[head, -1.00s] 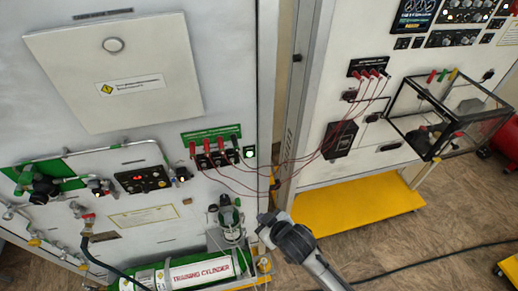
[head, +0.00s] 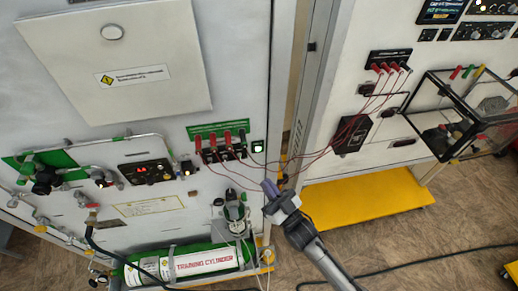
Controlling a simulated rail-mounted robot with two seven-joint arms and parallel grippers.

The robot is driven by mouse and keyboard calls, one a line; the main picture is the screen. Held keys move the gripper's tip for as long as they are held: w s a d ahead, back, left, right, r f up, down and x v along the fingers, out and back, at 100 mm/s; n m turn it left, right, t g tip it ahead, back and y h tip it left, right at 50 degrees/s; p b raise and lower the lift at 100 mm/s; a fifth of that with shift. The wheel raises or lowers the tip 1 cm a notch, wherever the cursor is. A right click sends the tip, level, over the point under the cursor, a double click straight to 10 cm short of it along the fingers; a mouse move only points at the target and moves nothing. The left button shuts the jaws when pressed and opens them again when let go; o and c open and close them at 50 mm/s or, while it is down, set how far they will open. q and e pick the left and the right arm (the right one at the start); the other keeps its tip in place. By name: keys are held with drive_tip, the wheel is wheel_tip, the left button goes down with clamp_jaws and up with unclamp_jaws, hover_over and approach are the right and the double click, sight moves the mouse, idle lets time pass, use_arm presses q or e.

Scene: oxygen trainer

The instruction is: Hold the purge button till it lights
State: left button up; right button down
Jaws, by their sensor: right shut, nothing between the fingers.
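A small square dark fitting with a pale, greenish-white face (head: 257,146) sits on the left cabinet, right of the green-labelled socket strip (head: 219,131). It may be the purge button, but I cannot read a label. My right gripper (head: 269,188) is shut and empty. In the picture it is below and slightly right of this fitting, apart from it, near the cabinet's right edge. My left gripper is not in view.
Red leads (head: 318,160) run from the socket strip to the right cabinet, passing close to my right gripper. A green training cylinder (head: 205,263) lies low on the left. A yellow base (head: 360,203) and a clear box (head: 455,110) are on the right.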

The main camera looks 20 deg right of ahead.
sight(258, 150)
drive_tip(key=shift+s+r+t+y, duration=0.3)
drive_tip(key=shift+r, duration=0.2)
drive_tip(key=shift+w, duration=0.15)
drive_tip(key=w+d+b, duration=0.1)
drive_tip(key=w+b, duration=0.3)
drive_tip(key=w, duration=0.4)
drive_tip(key=shift+w+d, duration=0.2)
drive_tip(key=shift+d, duration=0.05)
idle(0.9)
